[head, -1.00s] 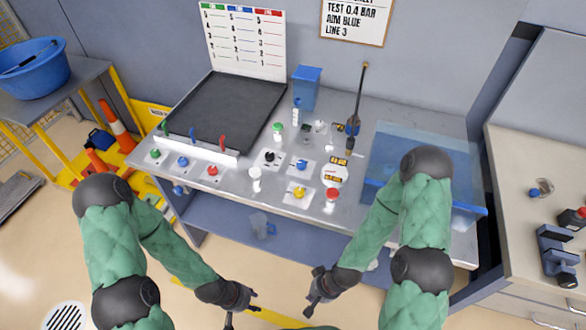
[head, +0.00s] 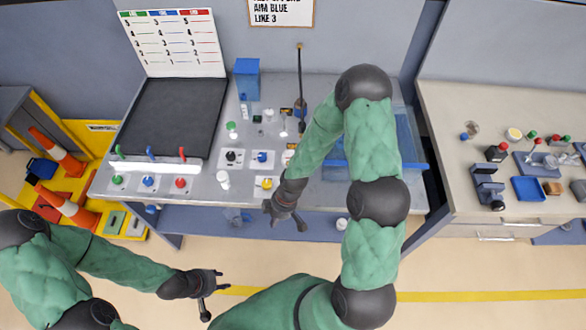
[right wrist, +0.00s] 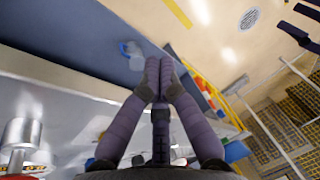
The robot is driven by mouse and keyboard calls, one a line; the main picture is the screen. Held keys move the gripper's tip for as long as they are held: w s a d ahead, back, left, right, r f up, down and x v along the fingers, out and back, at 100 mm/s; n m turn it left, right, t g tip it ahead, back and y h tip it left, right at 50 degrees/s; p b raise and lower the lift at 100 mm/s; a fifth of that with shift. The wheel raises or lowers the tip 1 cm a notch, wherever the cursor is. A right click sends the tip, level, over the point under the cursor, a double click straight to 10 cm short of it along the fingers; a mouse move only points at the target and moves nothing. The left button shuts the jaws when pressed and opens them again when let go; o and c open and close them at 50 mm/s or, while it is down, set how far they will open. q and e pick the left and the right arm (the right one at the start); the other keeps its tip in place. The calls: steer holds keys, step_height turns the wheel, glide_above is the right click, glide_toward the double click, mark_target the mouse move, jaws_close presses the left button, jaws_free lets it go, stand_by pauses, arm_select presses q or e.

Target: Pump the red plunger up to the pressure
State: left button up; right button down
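The red plunger is hidden in the head view, behind my right forearm. A red piece (right wrist: 12,162) at the lower left edge of the right wrist view may be it; I cannot tell. My right gripper (head: 271,209) is over the bench's front edge, near the yellow knob (head: 266,183). In the right wrist view its fingertips (right wrist: 158,68) are together with nothing between them. My left gripper (head: 216,282) hangs empty in front of the bench, away from the panel; its finger opening is too small to judge. The round gauge is also covered by my right arm.
The bench (head: 205,184) carries a black tray (head: 175,115), red, green and blue knobs, a white post (head: 222,179) and a blue container (head: 247,78). A blue-edged clear bin (head: 412,150) is at its right end. A side counter (head: 445,120) stands right. The floor in front is open.

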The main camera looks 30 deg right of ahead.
steer(key=w+d+r+n+h, duration=0.1)
steer(key=w+d+r+n, duration=0.2)
steer(key=r+n, duration=0.3)
steer(key=w+d+r+n+h, duration=0.1)
steer(key=w+d+r+n, duration=0.2)
steer(key=d+r+n, duration=0.2)
steer(key=w+d+r+n+h, duration=0.1)
steer(key=w+d+r+n, duration=0.2)
steer(key=r+n, duration=0.6)
steer(key=shift+d+r+h, duration=0.4)
steer(key=shift+d+r, duration=0.35)
steer(key=shift+d, duration=0.1)
step_height(320, 180, down, 14)
steer(key=shift+b, duration=0.65)
